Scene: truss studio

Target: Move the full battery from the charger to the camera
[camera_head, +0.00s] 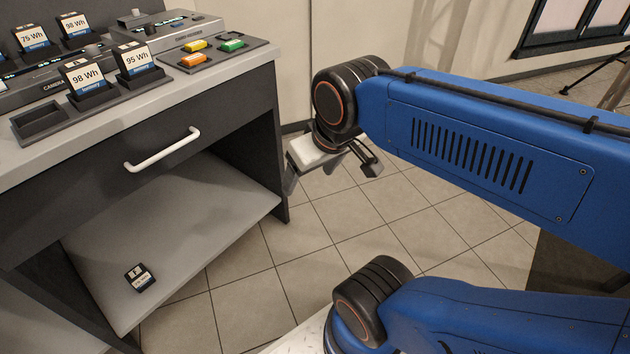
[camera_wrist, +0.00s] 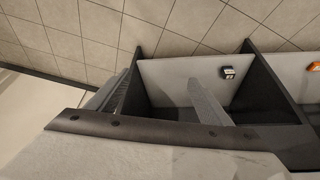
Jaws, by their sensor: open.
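Batteries with white labels stand on the counter in the head view. Two, reading 98 Wh (camera_head: 82,78) and 95 Wh (camera_head: 137,61), are in a dark holder (camera_head: 120,92) in front. Behind them are a 76 Wh battery (camera_head: 32,37) and another 98 Wh battery (camera_head: 75,27). A grey unit (camera_head: 40,84) marked CAMERA is partly hidden behind the front batteries. I cannot tell which unit is the charger. My gripper (camera_head: 331,170) is open and empty, right of the counter and over the floor, apart from all batteries.
A dark drawer has a white handle (camera_head: 162,149). A small battery-like block (camera_head: 140,277) lies on the lower shelf (camera_head: 185,238), also seen in the wrist view (camera_wrist: 228,72). A tray (camera_head: 213,62) holds coloured blocks. An empty dark slot (camera_head: 42,122) is at left.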

